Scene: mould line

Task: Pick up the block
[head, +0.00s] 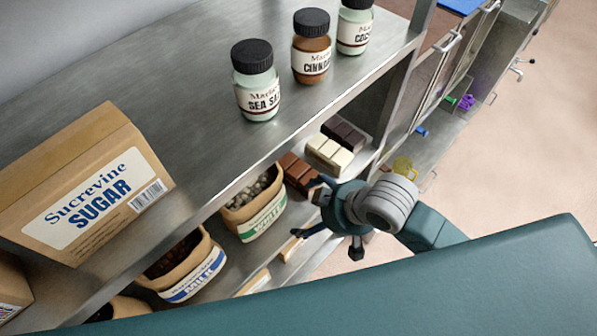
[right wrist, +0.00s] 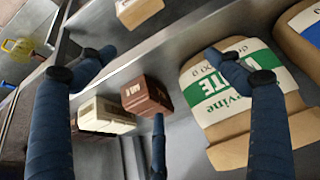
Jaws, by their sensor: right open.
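Three chocolate blocks sit together on the lower shelf: a brown one (head: 297,171), a cream-white one (head: 327,154) and a dark one (head: 345,132). In the right wrist view the brown block (right wrist: 147,97) and the white block (right wrist: 106,116) lie among my fingers' outlines; the dark one is mostly hidden. My right gripper (head: 320,215) is open and empty, at the shelf's front edge near the brown block. In the right wrist view its fingers (right wrist: 157,78) are spread wide, one overlapping the brown block's lower edge; contact cannot be told. My left gripper is out of view.
A white-chocolate sack (head: 255,205) stands close beside the brown block, with a milk sack (head: 185,268) farther left. The upper metal shelf (head: 190,120) overhangs, holding jars (head: 256,82) and a sugar box (head: 88,185). Open floor (head: 530,150) lies right.

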